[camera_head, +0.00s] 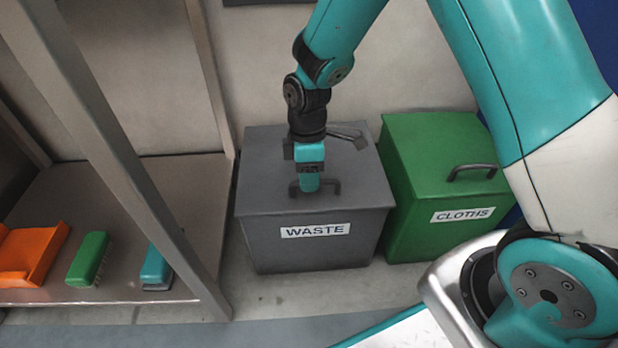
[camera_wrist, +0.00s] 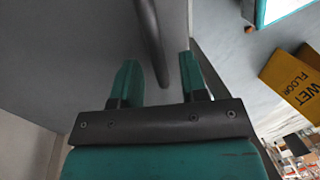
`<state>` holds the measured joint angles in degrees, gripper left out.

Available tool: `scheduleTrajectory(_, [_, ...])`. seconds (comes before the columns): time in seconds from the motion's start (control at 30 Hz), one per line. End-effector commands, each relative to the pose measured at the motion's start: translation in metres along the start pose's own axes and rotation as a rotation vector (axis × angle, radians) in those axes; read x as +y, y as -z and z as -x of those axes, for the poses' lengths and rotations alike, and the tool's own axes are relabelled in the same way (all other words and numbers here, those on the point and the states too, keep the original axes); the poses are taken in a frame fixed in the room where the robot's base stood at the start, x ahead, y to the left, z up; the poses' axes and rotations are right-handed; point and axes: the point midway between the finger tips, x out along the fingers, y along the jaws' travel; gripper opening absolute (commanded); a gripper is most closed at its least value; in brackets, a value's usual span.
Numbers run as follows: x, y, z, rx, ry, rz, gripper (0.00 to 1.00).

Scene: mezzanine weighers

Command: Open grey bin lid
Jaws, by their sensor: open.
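The grey bin (camera_head: 310,240), labelled WASTE, stands on the floor with its flat grey lid (camera_head: 262,165) shut. A dark bar handle (camera_head: 331,186) sits near the lid's front edge. My gripper (camera_head: 310,187) points down over this handle and hides its middle. In the wrist view my gripper (camera_wrist: 158,78) is open, with teal fingers on either side of the dark handle (camera_wrist: 150,40). The handle's near end lies between the fingers; whether they touch it I cannot tell. The grey lid (camera_wrist: 80,50) fills the left of that view.
A green bin (camera_head: 430,150) labelled CLOTHS stands close on the right. On the left, a metal shelf (camera_head: 190,190) with a slanted post holds an orange dustpan (camera_head: 30,255), a green brush (camera_head: 88,258) and a teal brush (camera_head: 155,268). A yellow wet-floor sign (camera_wrist: 295,80) shows in the wrist view.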

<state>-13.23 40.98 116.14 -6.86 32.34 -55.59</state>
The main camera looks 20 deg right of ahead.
Motion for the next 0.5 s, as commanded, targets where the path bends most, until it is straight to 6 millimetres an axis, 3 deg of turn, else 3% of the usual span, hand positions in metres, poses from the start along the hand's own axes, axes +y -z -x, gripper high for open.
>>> scheduleTrajectory(0.23, [-0.0001,0.0,-0.0001,0.0,0.0,0.0,0.4])
scheduleTrajectory(0.4, [0.0,-0.0001,0.0,0.0,0.0,0.0,0.01])
scheduleTrajectory(0.5, [-0.0001,-0.0001,0.0,0.0,0.0,0.0,0.0])
